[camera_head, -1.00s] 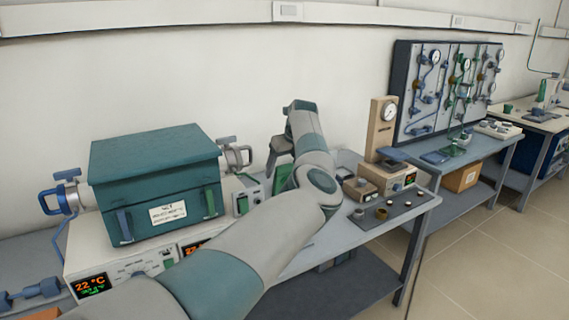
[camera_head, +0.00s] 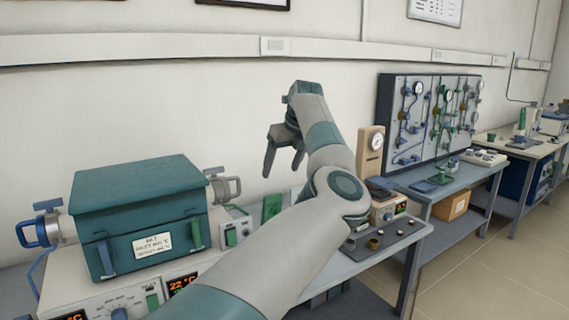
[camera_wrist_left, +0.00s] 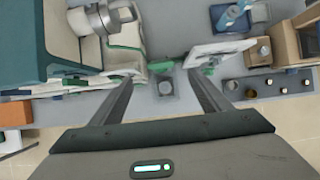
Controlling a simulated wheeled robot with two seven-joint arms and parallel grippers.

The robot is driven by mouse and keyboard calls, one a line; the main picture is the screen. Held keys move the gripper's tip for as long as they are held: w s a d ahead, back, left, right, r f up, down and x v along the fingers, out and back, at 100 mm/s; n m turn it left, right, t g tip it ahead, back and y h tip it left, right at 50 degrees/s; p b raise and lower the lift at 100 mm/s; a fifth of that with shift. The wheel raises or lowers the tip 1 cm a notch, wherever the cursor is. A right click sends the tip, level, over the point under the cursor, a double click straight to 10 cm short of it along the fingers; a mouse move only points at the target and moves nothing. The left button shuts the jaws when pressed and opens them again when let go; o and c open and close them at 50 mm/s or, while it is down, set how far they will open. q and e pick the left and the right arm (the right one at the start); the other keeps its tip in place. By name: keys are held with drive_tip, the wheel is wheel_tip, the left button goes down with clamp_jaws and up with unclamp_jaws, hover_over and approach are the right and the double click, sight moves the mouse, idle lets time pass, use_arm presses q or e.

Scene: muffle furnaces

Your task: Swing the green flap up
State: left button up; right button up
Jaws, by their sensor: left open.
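A green upright panel (camera_head: 272,208), which looks like the green flap, stands on the bench to the right of the teal furnace, partly behind my left arm. A green piece (camera_wrist_left: 160,65) between the fingers in the left wrist view may be the same flap; I cannot tell for sure. My left gripper (camera_head: 283,168) is open and empty, fingers pointing down, above the panel in the head view and apart from it. It also shows in the left wrist view (camera_wrist_left: 160,92). My right gripper is in neither view.
A beige gauge stand (camera_head: 370,152) and a dark tray with small crucibles (camera_head: 400,232) are at right. A gauge panel (camera_head: 432,120) stands farther back. The air around the gripper is clear.

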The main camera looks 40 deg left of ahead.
use_arm(q)
drive_tip(key=shift+v, duration=1.35)
